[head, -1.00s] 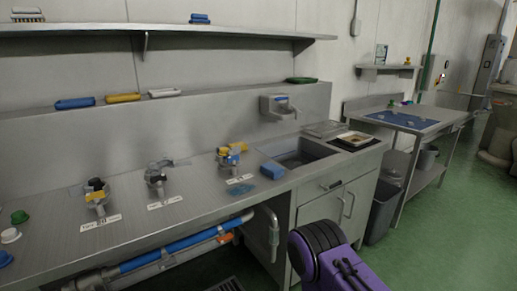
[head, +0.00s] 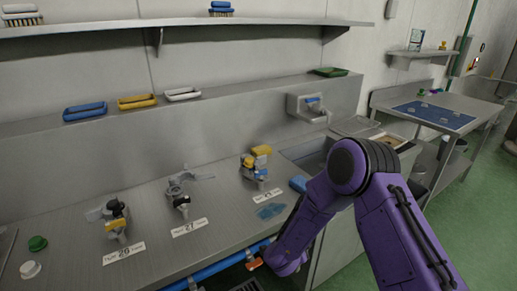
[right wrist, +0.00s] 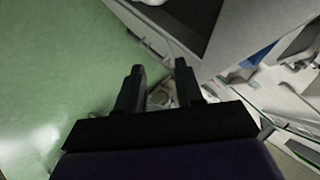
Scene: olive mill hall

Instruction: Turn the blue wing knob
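In the head view, a small blue part that looks like the wing knob (head: 261,173) sits on the right-hand valve on the steel counter (head: 215,232), next to a yellow lever (head: 261,150). I cannot make out its exact shape or angle. My right arm comes in from the lower right, and its forearm reaches down in front of the counter edge, apart from the valve. Its gripper is hidden in the head view. In the right wrist view my right gripper (right wrist: 160,82) is open, with nothing seen between the fingers. My left gripper is not in view.
Two more valves stand left of it, a middle one (head: 178,198) and one with a black knob (head: 115,215). A blue sponge (head: 298,184) lies near the sink. A blue pipe (head: 208,270) with an orange handle (head: 253,262) runs below the counter edge.

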